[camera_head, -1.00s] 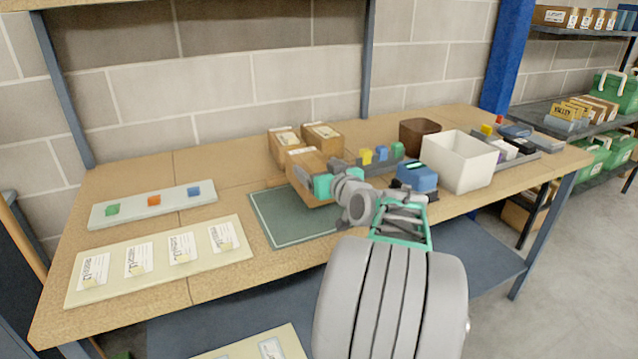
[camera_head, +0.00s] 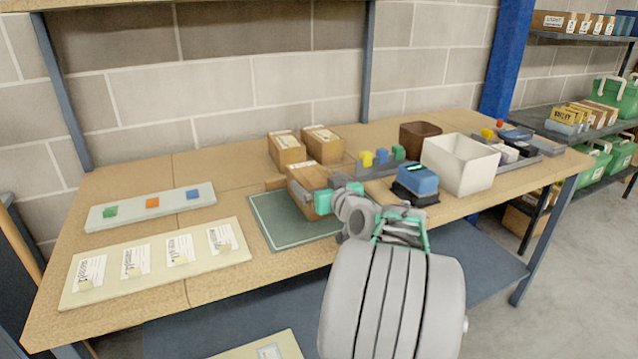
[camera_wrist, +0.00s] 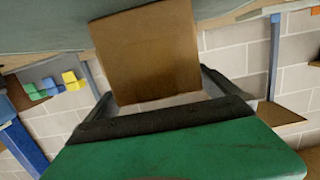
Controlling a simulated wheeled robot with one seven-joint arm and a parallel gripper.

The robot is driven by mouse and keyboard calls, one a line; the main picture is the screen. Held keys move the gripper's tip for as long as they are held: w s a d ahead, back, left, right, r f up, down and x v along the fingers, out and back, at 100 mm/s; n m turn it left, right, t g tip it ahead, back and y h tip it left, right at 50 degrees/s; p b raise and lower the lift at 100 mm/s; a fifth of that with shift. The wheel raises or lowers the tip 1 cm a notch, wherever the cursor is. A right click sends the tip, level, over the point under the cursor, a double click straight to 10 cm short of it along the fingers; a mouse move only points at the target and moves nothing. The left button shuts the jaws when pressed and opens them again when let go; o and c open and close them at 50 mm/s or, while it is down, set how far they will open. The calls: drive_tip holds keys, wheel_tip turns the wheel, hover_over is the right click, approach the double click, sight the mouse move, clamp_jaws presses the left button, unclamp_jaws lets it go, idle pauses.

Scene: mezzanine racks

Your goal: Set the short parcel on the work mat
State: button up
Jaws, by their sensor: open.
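A brown cardboard parcel (camera_head: 305,183) with a pale label on top stands upright on the green work mat (camera_head: 272,222), toward the mat's back right. My gripper (camera_head: 328,193) is at the parcel's near right side, with its jaws open. In the wrist view the parcel (camera_wrist: 150,50) is between and beyond the open fingers (camera_wrist: 153,85), its base against the mat (camera_wrist: 45,28). The gripper hides part of the parcel and of the mat in the head view. Two other brown parcels stand behind the mat, one at left (camera_head: 286,149) and one at right (camera_head: 322,144).
A blue item on a dark base (camera_head: 416,182) and a white bin (camera_head: 460,163) stand right of my gripper. Coloured blocks (camera_head: 382,156) sit behind. A label board (camera_head: 155,262) and a block tray (camera_head: 150,207) lie left. Bare tabletop lies left of the mat.

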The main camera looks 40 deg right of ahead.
drive_tip(key=shift+r+p, duration=0.25)
drive_tip(key=shift+p, duration=0.05)
drive_tip(key=v, duration=1.2)
drive_tip(key=shift+f+b, duration=0.2)
drive_tip(key=shift+b, duration=0.15)
drive_tip(key=shift+s, duration=0.1)
